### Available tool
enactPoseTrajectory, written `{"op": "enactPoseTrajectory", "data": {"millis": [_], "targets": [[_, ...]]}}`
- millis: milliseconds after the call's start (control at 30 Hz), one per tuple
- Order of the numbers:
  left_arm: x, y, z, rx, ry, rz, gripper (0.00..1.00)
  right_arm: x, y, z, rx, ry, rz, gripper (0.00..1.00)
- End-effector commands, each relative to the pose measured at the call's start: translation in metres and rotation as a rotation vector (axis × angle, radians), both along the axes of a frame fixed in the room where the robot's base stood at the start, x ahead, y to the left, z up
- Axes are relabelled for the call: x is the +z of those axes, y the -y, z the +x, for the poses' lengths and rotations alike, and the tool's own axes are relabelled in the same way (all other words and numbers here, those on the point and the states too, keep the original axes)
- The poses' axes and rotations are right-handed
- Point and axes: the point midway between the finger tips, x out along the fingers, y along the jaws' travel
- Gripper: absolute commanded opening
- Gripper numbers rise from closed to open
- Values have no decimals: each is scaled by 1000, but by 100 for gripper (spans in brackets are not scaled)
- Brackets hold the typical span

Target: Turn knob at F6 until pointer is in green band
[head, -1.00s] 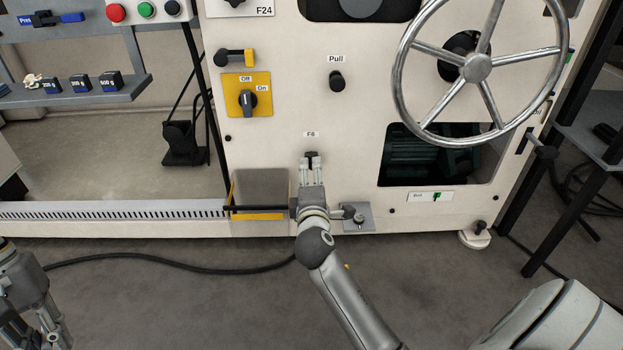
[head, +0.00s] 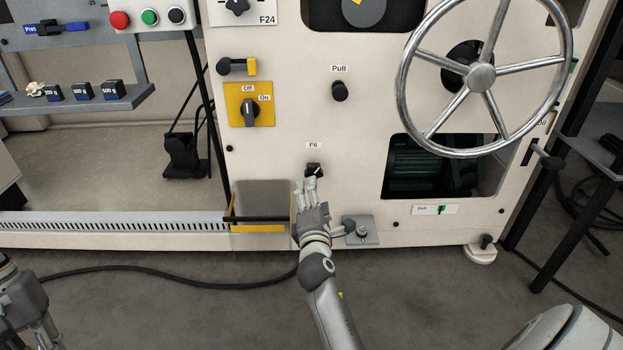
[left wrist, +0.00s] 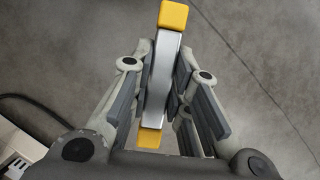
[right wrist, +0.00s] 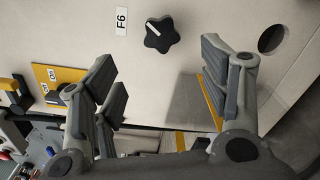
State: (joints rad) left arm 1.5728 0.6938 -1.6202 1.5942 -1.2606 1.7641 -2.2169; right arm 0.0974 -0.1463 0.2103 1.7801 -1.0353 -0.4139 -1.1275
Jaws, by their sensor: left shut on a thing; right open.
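The black star-shaped knob (head: 314,169) is on the cream machine front below the F6 label (head: 313,145). In the right wrist view the knob (right wrist: 160,33) has a white line across its face, slanted to the picture. My right gripper (head: 310,184) is open, its fingertips just below the knob in the head view. In the right wrist view the gripper (right wrist: 160,80) is empty and the knob is clear of its fingers. My left gripper (left wrist: 158,90) is shut on a silver bar with yellow ends (left wrist: 173,17), above the floor. I cannot make out a pointer in a green band.
A large handwheel (head: 481,77) stands out at the right. A yellow-plated Off/On switch (head: 249,106) and a Pull knob (head: 340,91) are above F6. A small plate (head: 362,231) juts out low on the machine. A black cable (head: 180,276) crosses the floor.

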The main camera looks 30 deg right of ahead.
Motion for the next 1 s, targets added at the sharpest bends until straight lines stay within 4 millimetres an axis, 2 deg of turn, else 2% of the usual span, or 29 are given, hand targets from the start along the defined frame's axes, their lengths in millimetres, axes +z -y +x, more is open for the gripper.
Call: {"op": "enactPoseTrajectory", "data": {"millis": [267, 700, 1000], "targets": [[-13, 0, 0, 0, 1, -1, 0, -6, 11, 20, 4, -9, -32, 69], [-51, 0, 0, 0, 1, -1, 0, -7, 50, 82, 2, -9, -29, 69], [-63, 0, 0, -1, 1, -1, 0, -5, 62, 102, 2, -11, -28, 69]]}}
